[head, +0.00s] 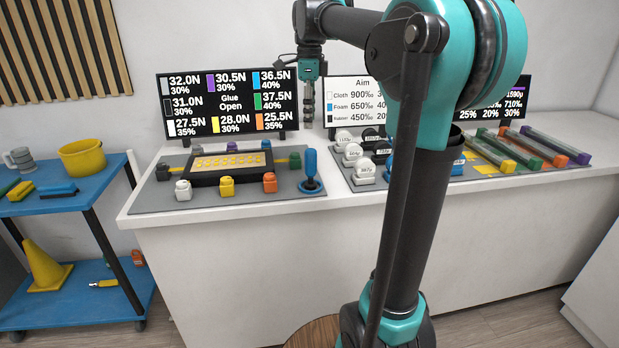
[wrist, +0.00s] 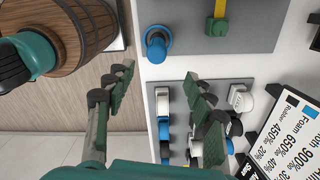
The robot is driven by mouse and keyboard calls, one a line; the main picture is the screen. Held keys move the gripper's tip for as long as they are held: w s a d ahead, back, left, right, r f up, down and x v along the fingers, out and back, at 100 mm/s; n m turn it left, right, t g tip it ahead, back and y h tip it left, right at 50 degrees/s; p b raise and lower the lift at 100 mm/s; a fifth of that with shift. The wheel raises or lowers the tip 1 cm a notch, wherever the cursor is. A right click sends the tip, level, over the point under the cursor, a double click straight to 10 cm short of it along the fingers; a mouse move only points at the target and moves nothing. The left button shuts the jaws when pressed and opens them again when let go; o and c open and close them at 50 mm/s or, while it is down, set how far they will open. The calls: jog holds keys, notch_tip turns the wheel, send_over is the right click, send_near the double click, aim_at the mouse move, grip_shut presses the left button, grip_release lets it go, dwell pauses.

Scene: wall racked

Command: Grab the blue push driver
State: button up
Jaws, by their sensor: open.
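In the wrist view the blue push driver (wrist: 157,43) shows from above, beyond the fingertips and at the upper middle. My gripper (head: 308,118) hangs over the white counter, above and behind the driver. The driver is apart from both fingers.
The left mat (head: 160,195) holds a black tray with a yellow panel (head: 228,163) and several coloured blocks. A second mat (head: 350,184) with white, black and blue pieces lies to the right. Display boards (head: 228,105) stand behind. A blue cart (head: 60,205) is at left.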

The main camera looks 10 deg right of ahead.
aim_at(309, 149)
notch_tip(309, 149, down, 10)
jog(key=shift+f, duration=0.1)
jog(key=shift+s+d+f, duration=0.1)
jog(key=shift+s+f, duration=0.05)
jog(key=shift+f, duration=1.2)
jog(key=shift+s+d+f, duration=0.1)
jog(key=shift+s+f, duration=0.05)
jog(key=shift+f, duration=1.2)
jog(key=shift+c, duration=0.6)
grip_shut()
